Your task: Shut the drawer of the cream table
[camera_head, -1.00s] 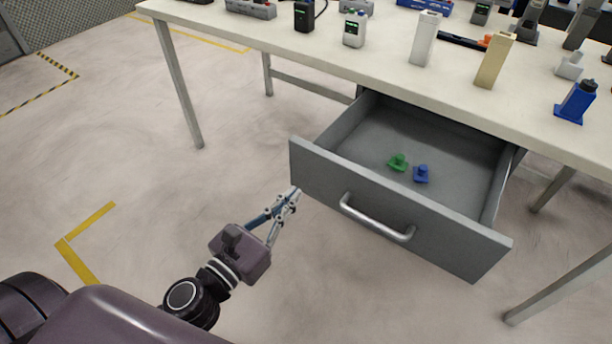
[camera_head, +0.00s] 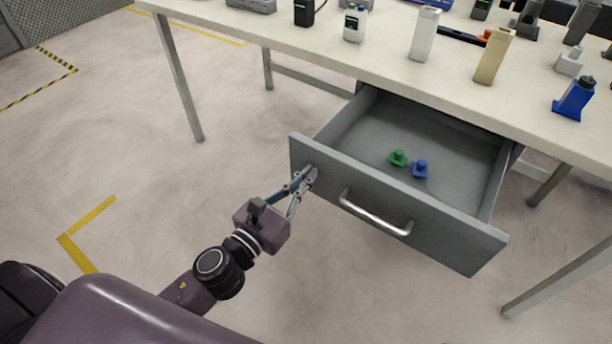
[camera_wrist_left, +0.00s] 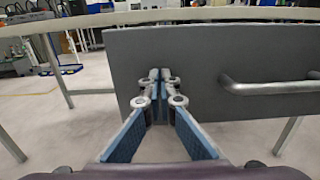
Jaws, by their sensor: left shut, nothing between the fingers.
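The cream table (camera_head: 330,52) has a grey drawer (camera_head: 440,229) under its top, pulled well out. The drawer has a silver bar handle (camera_head: 375,213) on its front. A green piece (camera_head: 398,158) and a blue piece (camera_head: 421,169) lie inside it. My left gripper (camera_head: 309,176) is shut and empty, its tips at the left part of the drawer front, left of the handle. In the left wrist view the closed fingertips (camera_wrist_left: 159,76) overlap the drawer front (camera_wrist_left: 215,65); I cannot tell whether they touch it. My right gripper is out of view.
Table legs (camera_head: 180,85) stand at the left and right. The floor left of the drawer is clear.

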